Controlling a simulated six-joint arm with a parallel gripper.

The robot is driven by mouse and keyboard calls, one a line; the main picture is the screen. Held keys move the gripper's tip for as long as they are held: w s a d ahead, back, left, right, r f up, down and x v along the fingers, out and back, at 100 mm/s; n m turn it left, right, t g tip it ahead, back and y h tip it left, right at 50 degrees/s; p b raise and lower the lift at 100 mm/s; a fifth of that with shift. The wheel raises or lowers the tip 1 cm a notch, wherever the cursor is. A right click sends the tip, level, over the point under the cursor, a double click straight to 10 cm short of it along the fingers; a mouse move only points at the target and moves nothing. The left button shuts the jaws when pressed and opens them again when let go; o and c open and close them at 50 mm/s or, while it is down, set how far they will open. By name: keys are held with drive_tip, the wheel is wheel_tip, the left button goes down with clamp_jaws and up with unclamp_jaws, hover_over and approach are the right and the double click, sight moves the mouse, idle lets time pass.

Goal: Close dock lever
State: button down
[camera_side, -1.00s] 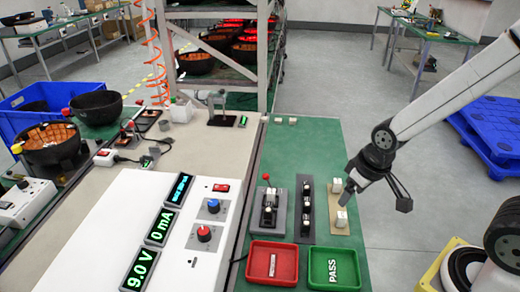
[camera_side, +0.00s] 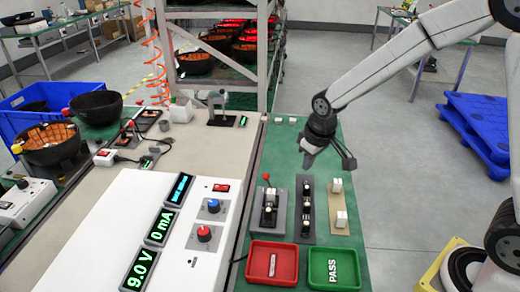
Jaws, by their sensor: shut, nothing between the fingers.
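A small grey dock (camera_side: 269,222) on the green mat carries an upright lever with a red ball knob (camera_side: 266,177). Black and white parts sit in the dock under the lever. My gripper (camera_side: 308,164) points down, above and to the right of the red knob, over the upper part of the green mat. It is apart from the lever and its fingers are shut with nothing held. How far the lever is from being fully down I cannot tell.
Beside the dock are a dark strip with white-topped parts (camera_side: 307,223) and a beige strip with white blocks (camera_side: 340,222). A red tray (camera_side: 252,277) and a green PASS tray (camera_side: 355,281) lie in front. A white instrument box (camera_side: 112,213) stands left; a clamp fixture (camera_side: 222,119) stands behind.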

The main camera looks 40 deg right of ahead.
drive_tip(key=w+a+f+n, duration=0.1)
drive_tip(key=w+a+f, duration=0.1)
drive_tip(key=w, duration=0.7)
drive_tip(key=w+a+f+n, duration=0.1)
drive_tip(key=w+a+f, duration=0.1)
drive_tip(key=w, duration=0.8)
drive_tip(key=shift+w+f+g+h, duration=0.2)
drive_tip(key=shift+g+h, duration=0.1)
drive_tip(key=shift+g, duration=0.1)
drive_tip(key=shift+d+f, duration=0.1)
drive_tip(key=f, duration=0.3)
drive_tip(key=w+f, duration=0.1)
drive_tip(key=f, duration=0.5)
drive_tip(key=shift+w+d+f, duration=0.2)
drive_tip(key=shift+d+f, duration=0.1)
drive_tip(key=shift+s+d+r, duration=0.15)
drive_tip(key=shift+s+d, duration=0.05)
drive_tip(key=shift+s, duration=0.4)
drive_tip(key=shift+s+d+r, duration=0.1)
drive_tip(key=shift+s+d, duration=0.05)
drive_tip(key=shift+s, duration=0.45)
drive_tip(key=shift+s+d+r, duration=0.15)
drive_tip(key=shift+s+d, duration=0.05)
drive_tip(key=shift+s, duration=0.4)
